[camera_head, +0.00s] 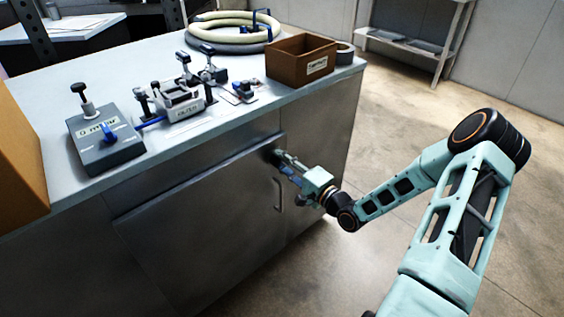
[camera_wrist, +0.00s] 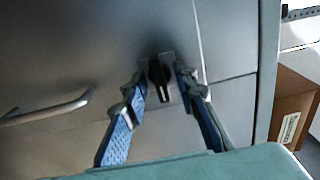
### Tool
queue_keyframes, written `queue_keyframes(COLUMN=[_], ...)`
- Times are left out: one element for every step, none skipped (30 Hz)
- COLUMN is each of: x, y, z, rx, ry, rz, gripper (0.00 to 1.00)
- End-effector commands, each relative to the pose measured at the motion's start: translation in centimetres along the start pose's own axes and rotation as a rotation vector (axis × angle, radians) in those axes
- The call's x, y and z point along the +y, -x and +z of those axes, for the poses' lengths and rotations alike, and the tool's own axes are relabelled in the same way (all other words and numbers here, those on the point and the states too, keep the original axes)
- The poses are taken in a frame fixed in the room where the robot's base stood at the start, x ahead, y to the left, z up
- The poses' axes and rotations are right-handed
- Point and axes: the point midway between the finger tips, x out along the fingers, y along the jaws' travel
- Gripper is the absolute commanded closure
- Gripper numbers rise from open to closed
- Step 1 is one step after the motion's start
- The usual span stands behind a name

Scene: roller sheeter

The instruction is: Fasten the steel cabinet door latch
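The steel cabinet door (camera_head: 205,235) stands in its frame below the counter and looks shut. My gripper (camera_head: 279,158) is at the door's upper right, close to the surface. In the wrist view its two blue-padded fingers (camera_wrist: 160,74) are apart, one on each side of the latch. I cannot tell whether either finger touches it. The curved door handle (camera_head: 279,194) lies just below my gripper.
The counter (camera_head: 235,110) above holds a grey box with a blue knob (camera_head: 105,138), a clamp fixture (camera_head: 182,100), a brown bin (camera_head: 300,60) and a coiled hose (camera_head: 233,30). A cardboard box (camera_head: 18,150) stands at left.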

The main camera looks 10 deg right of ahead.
Motion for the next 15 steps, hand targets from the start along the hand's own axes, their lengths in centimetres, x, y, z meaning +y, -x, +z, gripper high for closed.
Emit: queue_keyframes(x=[0.00, 0.01, 0.01, 0.01, 0.01, 0.01, 0.01, 0.00, 0.00, -0.01, -0.02, -0.02, -0.02, -0.03, -0.03], y=[0.01, 0.02, 0.02, 0.03, 0.03, 0.03, 0.03, 0.02, 0.02, 0.01, 0.00, 0.00, 0.00, -0.01, -0.02], z=[0.00, 0.00, 0.00, 0.00, 0.00, 0.00, 0.00, 0.01, 0.01, 0.02, 0.02, 0.03, 0.03, 0.04, 0.04], rx=[0.000, 0.000, 0.000, 0.000, 0.000, 0.000, 0.000, 0.000, 0.000, -0.001, -0.001, -0.001, -0.001, -0.001, -0.001], ry=[0.000, 0.000, 0.000, 0.000, 0.000, 0.000, 0.000, 0.000, 0.000, 0.000, 0.000, 0.000, 0.001, 0.001, 0.002], rz=[0.000, 0.000, 0.000, 0.000, 0.000, 0.000, 0.000, 0.000, 0.000, 0.000, 0.000, 0.000, 0.000, 0.000, -0.001], gripper=[0.73, 0.77, 0.81, 0.84, 0.88, 0.92, 0.95, 0.98, 1.00, 1.00, 1.00, 1.00, 1.00, 1.00, 1.00])
